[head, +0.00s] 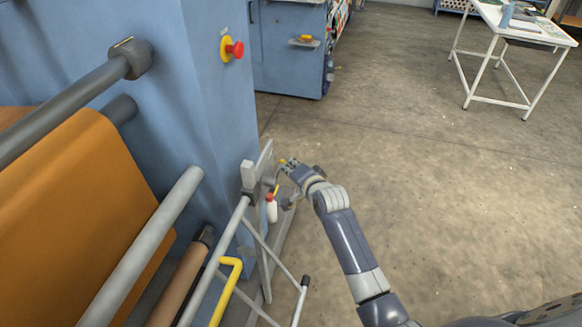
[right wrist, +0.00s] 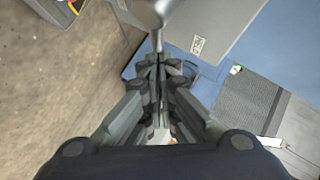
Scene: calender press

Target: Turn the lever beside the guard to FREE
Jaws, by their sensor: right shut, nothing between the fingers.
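The guard (head: 228,236) is a grey barred frame on the near side of the blue machine, with a yellow handle (head: 229,268). My right gripper (head: 284,170) is at the guard's far end, by the machine's corner. In the right wrist view its fingers (right wrist: 158,62) are shut with nothing between them. A grey metal rod with a rounded end (right wrist: 150,10), perhaps the lever, shows just beyond the fingertips; I cannot tell whether they touch. A panel with a small label (right wrist: 198,45) is beside it; its writing is too small to read. My left gripper is out of view.
The blue machine (head: 205,95) with rollers and an orange sheet (head: 80,190) fills the left. A red stop button (head: 235,49) sits on its side. A white bottle-like thing with a red top (head: 271,208) is below my gripper.

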